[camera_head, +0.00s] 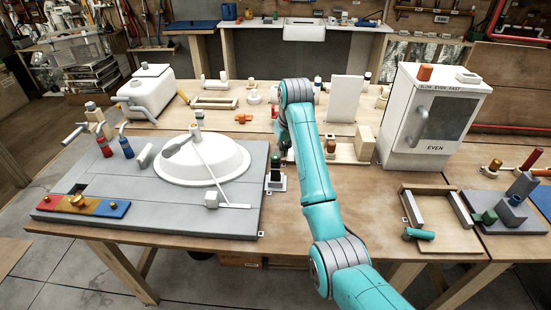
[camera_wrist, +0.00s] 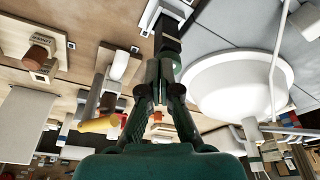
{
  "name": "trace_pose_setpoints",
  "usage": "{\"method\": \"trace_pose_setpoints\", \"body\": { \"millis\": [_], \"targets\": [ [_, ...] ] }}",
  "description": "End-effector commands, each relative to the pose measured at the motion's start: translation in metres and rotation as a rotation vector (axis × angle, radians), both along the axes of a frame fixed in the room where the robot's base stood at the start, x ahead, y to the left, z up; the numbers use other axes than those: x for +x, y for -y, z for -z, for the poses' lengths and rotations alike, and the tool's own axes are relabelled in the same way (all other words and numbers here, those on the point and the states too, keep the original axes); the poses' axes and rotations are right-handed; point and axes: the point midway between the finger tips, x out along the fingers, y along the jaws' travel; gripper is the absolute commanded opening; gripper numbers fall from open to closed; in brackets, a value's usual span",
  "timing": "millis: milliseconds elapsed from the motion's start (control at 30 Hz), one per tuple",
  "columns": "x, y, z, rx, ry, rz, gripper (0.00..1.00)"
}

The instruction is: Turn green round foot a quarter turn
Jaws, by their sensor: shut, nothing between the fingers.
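A dark green round piece (camera_head: 276,161), which looks like the green round foot, sits on a dark post above a small white base (camera_head: 276,183) at the right edge of the grey board. In the wrist view the green piece (camera_wrist: 171,58) shows just beyond my fingertips, with the dark post (camera_wrist: 168,30) and white base behind it. My gripper (camera_wrist: 161,70) is shut and empty, its fingertips close to the green piece. I cannot tell whether they touch it. In the head view my arm hides most of the gripper.
Wooden blocks (camera_head: 345,150) stand close on the right. A white cabinet (camera_head: 432,115) and a wooden tray (camera_head: 450,246) are farther right. Bare tabletop lies in front of the blocks.

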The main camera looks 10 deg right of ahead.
Motion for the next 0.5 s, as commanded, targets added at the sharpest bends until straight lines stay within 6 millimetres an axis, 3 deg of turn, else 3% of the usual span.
{"method": "trace_pose_setpoints", "body": {
  "millis": [300,500],
  "targets": [
    [0.0,0.0,-0.031,0.0,0.0,0.0,0.0],
    [0.0,0.0,-0.033,0.0,-0.001,0.0,0.0]
  ]
}}
